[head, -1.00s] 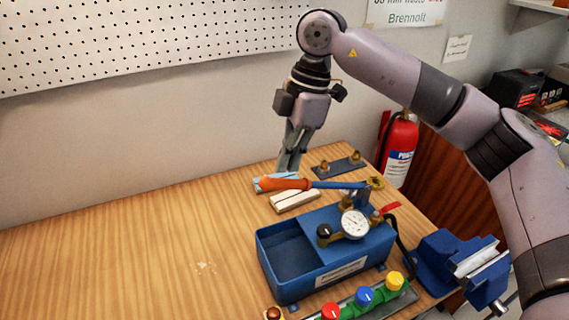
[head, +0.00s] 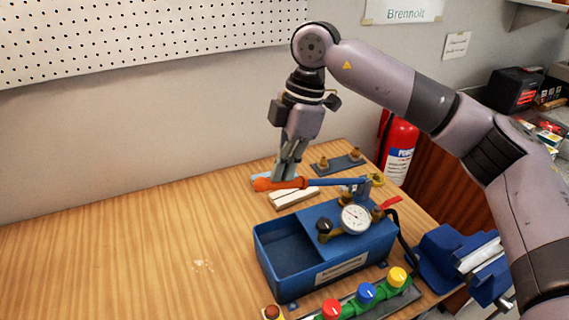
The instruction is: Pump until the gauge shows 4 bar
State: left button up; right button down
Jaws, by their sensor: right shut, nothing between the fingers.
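The blue test pump (head: 325,255) stands on the wooden bench, with an open tank at its left. Its round white gauge (head: 355,219) faces me, but the needle reading is too small to tell. The pump lever (head: 335,182) is a blue bar with an orange grip (head: 279,184) at its left end. It lies about level above the pump. My right gripper (head: 285,177) points down, shut and empty, with its fingertips at the orange grip. I cannot tell whether they touch it. My left gripper is not in view.
A manifold with red, blue and yellow knobs (head: 366,293) lies in front of the pump. A blue vise (head: 455,258) is at the right edge of the bench. A fire extinguisher (head: 398,148) stands behind. The left bench is clear.

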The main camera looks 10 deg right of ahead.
jog(key=shift+d+b+x, duration=0.15)
jog(key=shift+b+x, duration=0.6)
jog(key=shift+x, duration=0.55)
jog(key=shift+d+b+x, duration=0.15)
jog(key=shift+b+x, duration=0.6)
jog(key=shift+x, duration=0.55)
jog(key=p+v, duration=0.3)
jog(key=v, duration=0.1)
jog(key=p+v, duration=0.3)
jog(key=v, duration=0.2)
jog(key=shift+a, duration=0.25)
jog(key=shift+f, duration=0.1)
jog(key=shift+w, duration=0.15)
notch_tip(320, 180, up, 5)
jog(key=p, duration=0.3)
jog(key=shift+p, duration=0.3)
jog(key=shift+f, duration=0.1)
